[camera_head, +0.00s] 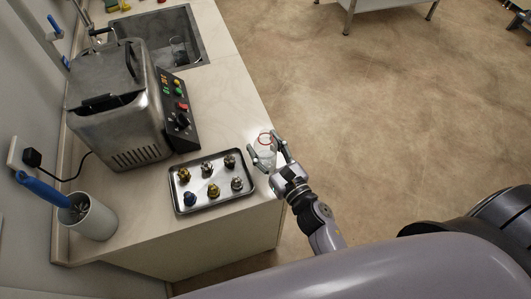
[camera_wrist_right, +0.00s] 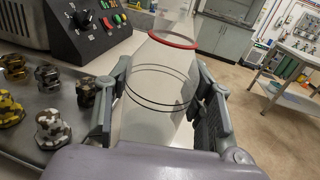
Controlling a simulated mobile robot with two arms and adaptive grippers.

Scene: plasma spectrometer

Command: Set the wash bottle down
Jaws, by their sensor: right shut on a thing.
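The wash bottle is a clear, see-through bottle (camera_head: 265,157) with a red ring near its neck and dark lines around its body. In the right wrist view the bottle (camera_wrist_right: 155,95) stands between the two fingers, roughly upright, its top cut off by the frame. My right gripper (camera_head: 267,149) is shut on it, one finger on each side of the body. It is at the right edge of the counter (camera_head: 225,105), just right of the metal tray. I cannot tell whether its base touches the counter. My left gripper is out of view.
A metal tray (camera_head: 211,207) with several small knobbed parts lies left of the bottle. Behind it stands a steel instrument (camera_head: 118,105) with a button panel. A white cup (camera_head: 93,221) holds a blue-handled tool. A sink (camera_head: 165,40) is at the back. Counter between instrument and sink edge is clear.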

